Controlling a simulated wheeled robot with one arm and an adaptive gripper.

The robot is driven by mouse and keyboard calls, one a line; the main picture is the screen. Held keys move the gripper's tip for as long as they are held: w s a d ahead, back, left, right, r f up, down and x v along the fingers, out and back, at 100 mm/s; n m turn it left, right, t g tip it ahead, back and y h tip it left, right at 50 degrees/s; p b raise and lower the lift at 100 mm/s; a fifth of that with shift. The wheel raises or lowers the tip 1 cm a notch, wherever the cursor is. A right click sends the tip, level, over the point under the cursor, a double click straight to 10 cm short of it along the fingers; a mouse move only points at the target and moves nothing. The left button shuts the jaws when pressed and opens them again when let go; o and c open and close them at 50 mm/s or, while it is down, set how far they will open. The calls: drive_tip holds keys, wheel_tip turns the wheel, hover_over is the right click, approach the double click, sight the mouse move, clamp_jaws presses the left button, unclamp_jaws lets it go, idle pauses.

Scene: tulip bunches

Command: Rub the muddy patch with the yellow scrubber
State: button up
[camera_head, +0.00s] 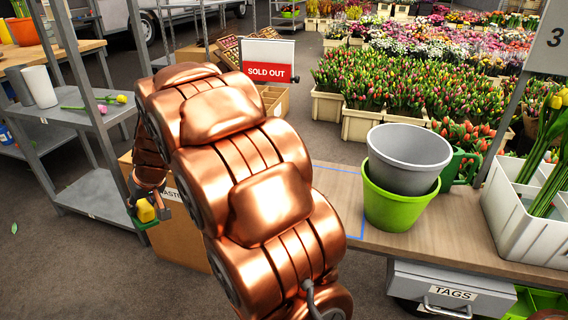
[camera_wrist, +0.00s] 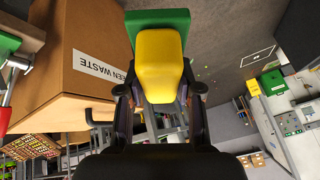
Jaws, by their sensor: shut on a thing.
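The yellow scrubber (camera_wrist: 160,68) with a green pad (camera_wrist: 157,19) is held between the fingers of my gripper (camera_wrist: 160,92) in the wrist view. In the head view my gripper (camera_head: 150,205) is at the lower left, beside the cardboard box, with the yellow and green scrubber (camera_head: 146,211) hanging in the air. My copper arm covers the middle of the head view. I cannot make out a muddy patch in either view; part of the table is hidden behind my arm.
A table (camera_head: 490,241) at right bears stacked grey (camera_head: 409,158) and green (camera_head: 398,205) buckets and a white crate (camera_head: 520,225). A cardboard box (camera_head: 178,236) labelled waste stands beside my gripper. Grey metal shelves (camera_head: 92,117) stand at left.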

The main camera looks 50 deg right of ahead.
drive_tip(key=s+d+m+g+h, duration=0.15)
drive_tip(key=s+d+m, duration=0.3)
drive_tip(key=d, duration=0.65)
drive_tip(key=s+d+m+g+h, duration=0.1)
drive_tip(key=s+d+m+h, duration=0.3)
drive_tip(key=d, duration=0.6)
drive_tip(key=s+d+m+g+h, duration=0.1)
drive_tip(key=s+d+m+h, duration=0.3)
drive_tip(key=d, duration=0.7)
drive_tip(key=s+d+f+m+g+y, duration=0.2)
drive_tip(key=s+d+m+g+y, duration=0.15)
drive_tip(key=s+d+m, duration=0.55)
drive_tip(key=shift+n+h, duration=0.5)
drive_tip(key=shift+n, duration=0.45)
drive_tip(key=shift+w+d+f+b, duration=0.2)
drive_tip(key=shift+f+b, duration=0.45)
drive_tip(key=shift+f, duration=0.4)
drive_tip(key=shift+w+d+f+b, duration=0.1)
drive_tip(key=shift+d+f+b, duration=0.1)
drive_tip(key=shift+f+b, duration=0.65)
drive_tip(key=shift+f, duration=0.15)
